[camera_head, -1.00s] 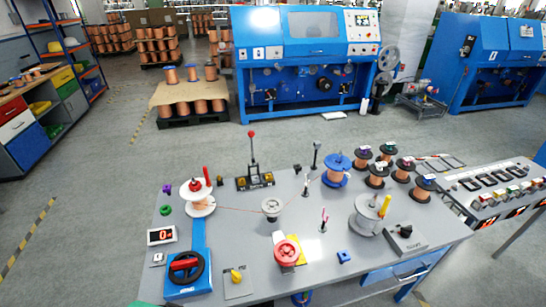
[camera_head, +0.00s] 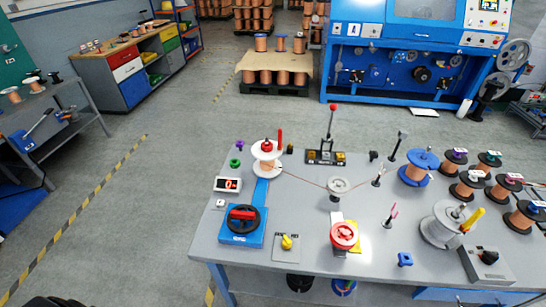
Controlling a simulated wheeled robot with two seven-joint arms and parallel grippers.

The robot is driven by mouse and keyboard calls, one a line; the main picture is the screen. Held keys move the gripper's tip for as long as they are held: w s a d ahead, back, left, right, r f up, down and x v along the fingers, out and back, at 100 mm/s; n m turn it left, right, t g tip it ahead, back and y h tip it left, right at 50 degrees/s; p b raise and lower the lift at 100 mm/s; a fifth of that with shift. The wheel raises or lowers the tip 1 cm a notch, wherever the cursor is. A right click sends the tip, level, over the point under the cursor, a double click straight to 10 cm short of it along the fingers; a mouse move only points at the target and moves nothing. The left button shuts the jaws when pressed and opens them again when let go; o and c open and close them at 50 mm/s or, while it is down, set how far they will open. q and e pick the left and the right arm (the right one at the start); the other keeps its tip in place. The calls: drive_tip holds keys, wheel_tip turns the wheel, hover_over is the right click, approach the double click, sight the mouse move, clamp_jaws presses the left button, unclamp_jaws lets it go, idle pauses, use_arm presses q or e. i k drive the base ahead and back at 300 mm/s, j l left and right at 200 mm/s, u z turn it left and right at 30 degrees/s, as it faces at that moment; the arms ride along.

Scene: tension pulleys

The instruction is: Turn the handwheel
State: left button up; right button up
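The handwheel (camera_head: 258,224) is a black ring with a red bar across it. It sits on a blue box (camera_head: 226,238) at the front left of the grey worktable (camera_head: 310,247). A blue strip (camera_head: 261,190) runs from the box back to a white-flanged spool (camera_head: 266,166) with a red handle.
The floor left of the table is clear up to a side bench (camera_head: 75,117).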

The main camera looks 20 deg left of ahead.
sight(244, 217)
drive_tip(key=u, duration=0.9)
